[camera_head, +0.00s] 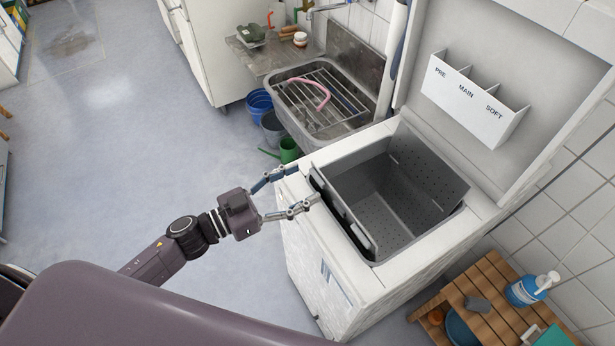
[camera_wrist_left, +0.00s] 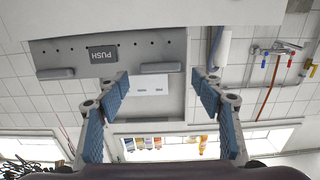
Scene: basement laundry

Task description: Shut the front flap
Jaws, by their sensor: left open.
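The top-loading washer (camera_head: 335,285) has its lid raised and its grey drum opening (camera_head: 385,190) uncovered. The front flap (camera_head: 345,217) stands up, open, along the near left side of the opening. In the left wrist view, which is upside down, the front flap (camera_wrist_left: 135,50) fills the upper left, with a dark PUSH button and two tabs on its edge. The perforated back flap (camera_head: 432,165) stands open opposite. My left gripper (camera_head: 304,185) is open and empty, just outside the front flap; its fingers (camera_wrist_left: 160,85) are spread in the wrist view. My right gripper is not visible.
The raised lid carries a white dispenser (camera_head: 472,100) marked PRE, MAIN, SOFT. A sink (camera_head: 330,95) with a rack and pink hose stands behind. Buckets (camera_head: 272,128) sit beside it. A slatted stool (camera_head: 495,305) holds a blue bottle (camera_head: 528,290). The floor at left is clear.

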